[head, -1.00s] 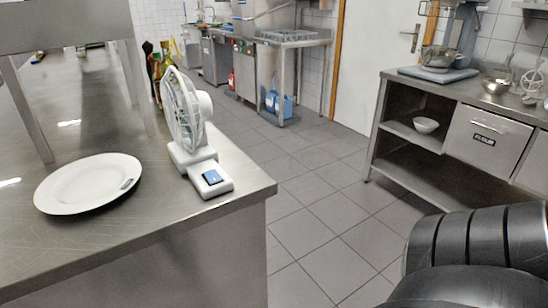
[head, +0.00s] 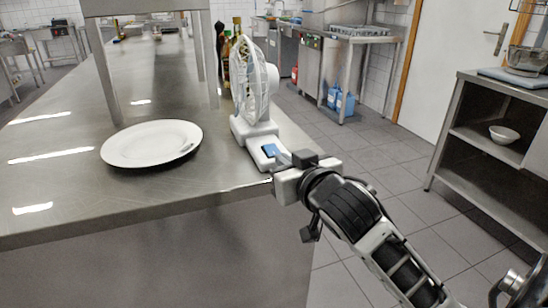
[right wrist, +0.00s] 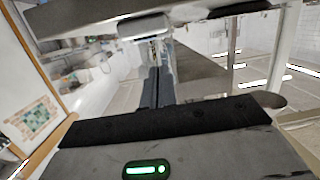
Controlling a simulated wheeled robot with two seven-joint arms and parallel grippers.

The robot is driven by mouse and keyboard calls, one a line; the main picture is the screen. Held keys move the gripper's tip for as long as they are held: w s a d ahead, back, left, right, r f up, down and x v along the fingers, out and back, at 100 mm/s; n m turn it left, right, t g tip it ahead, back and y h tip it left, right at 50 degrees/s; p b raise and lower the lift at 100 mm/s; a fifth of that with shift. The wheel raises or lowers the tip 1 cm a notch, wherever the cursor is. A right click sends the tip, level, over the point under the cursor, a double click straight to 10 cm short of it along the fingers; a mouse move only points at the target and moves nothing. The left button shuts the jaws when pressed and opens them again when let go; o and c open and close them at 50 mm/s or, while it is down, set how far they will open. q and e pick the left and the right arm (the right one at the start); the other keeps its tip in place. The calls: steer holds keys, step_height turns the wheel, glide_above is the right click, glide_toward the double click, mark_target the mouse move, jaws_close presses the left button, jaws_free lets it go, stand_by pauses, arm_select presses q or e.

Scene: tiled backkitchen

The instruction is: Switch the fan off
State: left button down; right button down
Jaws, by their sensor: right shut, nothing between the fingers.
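The white fan (head: 256,90) stands upright on the steel counter, right of the plate. Its base (head: 258,135) carries a blue rocker switch (head: 270,150) at the front end. My right gripper (head: 280,155) is shut and empty, with its fingertips at the switch. The fingers partly cover the switch, and I cannot tell whether they touch it. In the right wrist view, the shut fingers (right wrist: 156,84) point toward the white fan base (right wrist: 145,27) at the counter edge. My left gripper is out of view.
A white plate (head: 152,143) lies on the steel counter (head: 60,185), left of the fan. Several bottles (head: 226,55) stand behind the fan. A steel shelf unit (head: 490,150) with a white bowl (head: 504,134) is at the right. The tiled floor (head: 370,150) between is clear.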

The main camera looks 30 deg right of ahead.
steer(key=r, duration=0.1)
steer(key=d+r, duration=0.1)
steer(key=r+m+h, duration=0.1)
steer(key=shift+s+d+r+t, duration=0.15)
steer(key=shift+d+t, duration=0.1)
steer(key=shift+t, duration=0.05)
glide_above(274, 153)
steer(key=s, duration=0.1)
steer(key=shift+s+a+f, duration=0.15)
steer(key=shift+f, duration=0.4)
steer(key=shift+w+f, duration=0.3)
steer(key=shift+w, duration=0.3)
step_height(274, 153, down, 3)
steer(key=shift+r, duration=0.15)
steer(key=shift+f+b, duration=0.3)
steer(key=shift+f, duration=0.2)
